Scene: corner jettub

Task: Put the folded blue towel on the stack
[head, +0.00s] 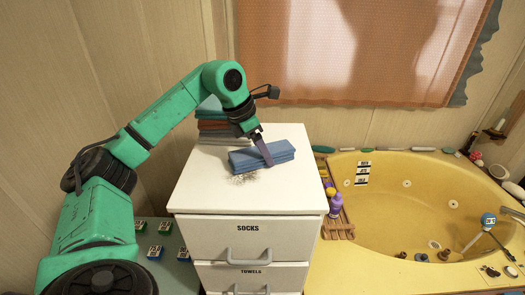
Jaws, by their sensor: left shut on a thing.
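The folded blue towel (278,157) is at the middle of the white cabinet top, tilted slightly, with a dark speckled shadow beneath its left front. My left gripper (265,155) is shut on the towel, its finger reaching down over the front side. I cannot tell whether the towel touches the top. The stack of folded towels (213,128) stands at the back left of the cabinet top, with teal, reddish-brown and grey layers. My left forearm and wrist hide part of it. My right gripper is not in view.
The white cabinet (222,196) has drawers labelled SOCKS and TOWELS. Its top is clear at the front and right. A yellow jet tub (400,215) lies to the right, with a wooden rack (340,225) and a purple bottle (336,205) between. An orange curtain (330,50) hangs behind.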

